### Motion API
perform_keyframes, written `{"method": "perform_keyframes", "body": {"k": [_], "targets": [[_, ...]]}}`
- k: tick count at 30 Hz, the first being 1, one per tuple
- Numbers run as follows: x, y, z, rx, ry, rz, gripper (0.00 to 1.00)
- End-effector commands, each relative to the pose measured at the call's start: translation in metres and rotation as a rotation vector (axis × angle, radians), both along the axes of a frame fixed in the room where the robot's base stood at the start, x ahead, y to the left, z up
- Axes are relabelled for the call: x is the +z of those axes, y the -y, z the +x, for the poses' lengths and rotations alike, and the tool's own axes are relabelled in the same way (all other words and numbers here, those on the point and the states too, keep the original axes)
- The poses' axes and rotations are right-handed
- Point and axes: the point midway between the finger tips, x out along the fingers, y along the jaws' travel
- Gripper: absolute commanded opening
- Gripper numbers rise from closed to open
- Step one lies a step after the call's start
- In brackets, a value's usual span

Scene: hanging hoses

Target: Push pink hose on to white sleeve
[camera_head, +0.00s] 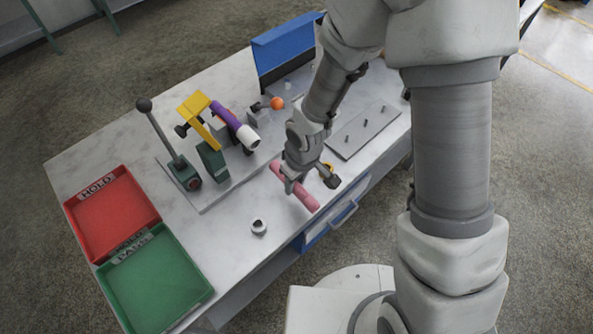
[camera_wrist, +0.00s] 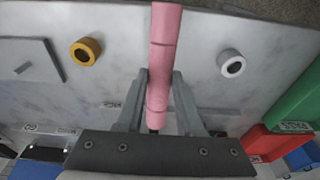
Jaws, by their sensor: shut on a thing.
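My gripper (camera_head: 288,183) is shut on the pink hose (camera_head: 304,198) and holds it over the front part of the workbench. Another white piece (camera_head: 248,138) is at the end of a purple hose (camera_head: 225,116) in the clamp fixture.
A green toggle clamp fixture with a yellow arm (camera_head: 195,106) stands behind. A red tray (camera_head: 108,228) and a green tray (camera_head: 178,285) lie left. A yellow ring (camera_wrist: 86,51) and a pegged plate (camera_head: 362,130) are on the other side. Bare bench surrounds the white ring.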

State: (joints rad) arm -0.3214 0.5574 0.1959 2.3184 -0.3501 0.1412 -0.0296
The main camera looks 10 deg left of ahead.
Motion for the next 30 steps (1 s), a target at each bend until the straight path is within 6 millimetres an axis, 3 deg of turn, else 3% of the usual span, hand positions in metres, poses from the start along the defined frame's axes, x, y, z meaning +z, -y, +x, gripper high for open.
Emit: {"method": "perform_keyframes", "body": {"k": [14, 30], "targets": [[-0.001, 0.001, 0.0, -0.001, 0.002, 0.001, 0.0], [0.007, -0.034, 0.03, 0.0, 0.001, 0.002, 0.0]]}}
